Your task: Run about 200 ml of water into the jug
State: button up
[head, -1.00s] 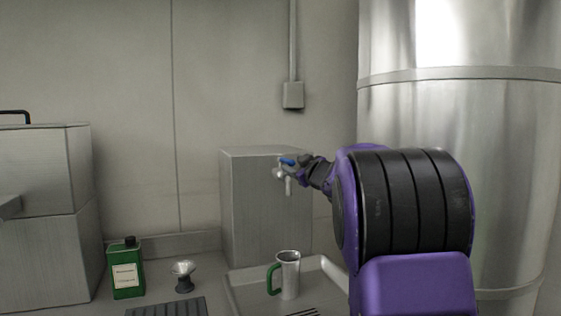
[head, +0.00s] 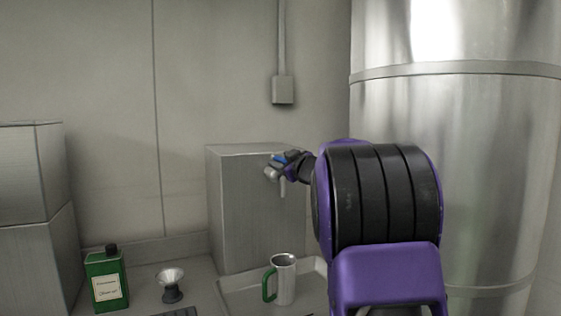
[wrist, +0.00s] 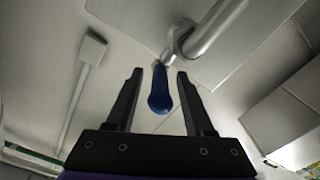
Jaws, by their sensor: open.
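The metal jug (head: 285,279) with a green handle stands upright in the shallow tray (head: 235,290), below the tap. The tap (head: 271,173) sticks out from the front of a grey metal box and has a blue lever (head: 280,159). In the wrist view the blue lever (wrist: 160,92) lies between my open fingers, with a gap on each side, and the metal spout (wrist: 208,30) curves above it. My gripper (wrist: 157,85) is open and holds nothing. In the head view my gripper (head: 285,164) is at the lever, partly hidden by my arm. The jug's inside and any water cannot be made out.
A green bottle (head: 106,280) and a small metal funnel-shaped cup (head: 171,284) on a dark foot stand left of the tray. The grey box (head: 235,215) stands behind the tray. A large steel tank (head: 480,180) fills the right side.

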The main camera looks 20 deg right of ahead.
grip_shut()
dwell(1.4)
